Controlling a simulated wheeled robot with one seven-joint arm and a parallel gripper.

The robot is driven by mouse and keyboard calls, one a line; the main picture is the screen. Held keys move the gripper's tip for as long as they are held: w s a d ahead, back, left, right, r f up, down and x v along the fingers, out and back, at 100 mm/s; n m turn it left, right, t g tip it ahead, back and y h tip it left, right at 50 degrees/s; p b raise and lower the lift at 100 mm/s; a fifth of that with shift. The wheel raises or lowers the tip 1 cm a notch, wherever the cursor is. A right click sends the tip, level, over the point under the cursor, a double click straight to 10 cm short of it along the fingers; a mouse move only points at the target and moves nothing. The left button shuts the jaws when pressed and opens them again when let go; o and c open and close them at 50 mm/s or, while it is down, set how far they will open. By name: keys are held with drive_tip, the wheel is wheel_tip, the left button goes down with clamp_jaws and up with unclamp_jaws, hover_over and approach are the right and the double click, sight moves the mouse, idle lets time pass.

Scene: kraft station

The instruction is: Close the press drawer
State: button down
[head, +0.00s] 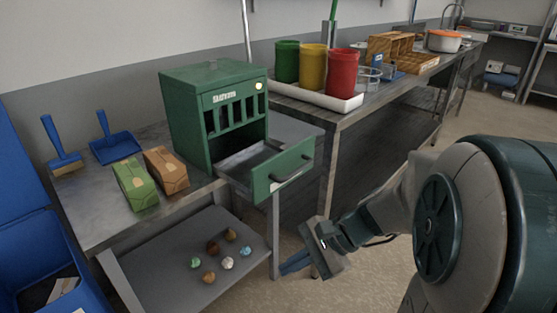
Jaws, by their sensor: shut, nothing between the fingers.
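The green press (212,108) stands on the metal table against the wall. Its drawer (262,185) is pulled out toward the front right, with a dark bar handle (293,170) on its green front. The grey inside of the drawer shows and looks empty. My gripper (284,270) is low in front of the table, below the drawer front and apart from it. Its blue fingers are shut and hold nothing. They point left, near a table leg.
Green and brown packages (134,184) lie left of the press, near a blue brush (61,147) and dustpan (114,143). The lower shelf (170,262) holds several small balls. A white tray (305,93) with three coloured cups stands right. Floor in front is open.

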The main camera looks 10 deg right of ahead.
drive_tip(key=w+d+r+m+t+y, duration=0.3)
drive_tip(key=w+d+m+t, duration=0.35)
drive_tip(key=w+m, duration=0.25)
drive_tip(key=m+t+h, duration=0.2)
drive_tip(key=m+t, duration=0.5)
approach(288, 171)
drive_tip(key=b+x, duration=0.2)
drive_tip(key=x, duration=0.5)
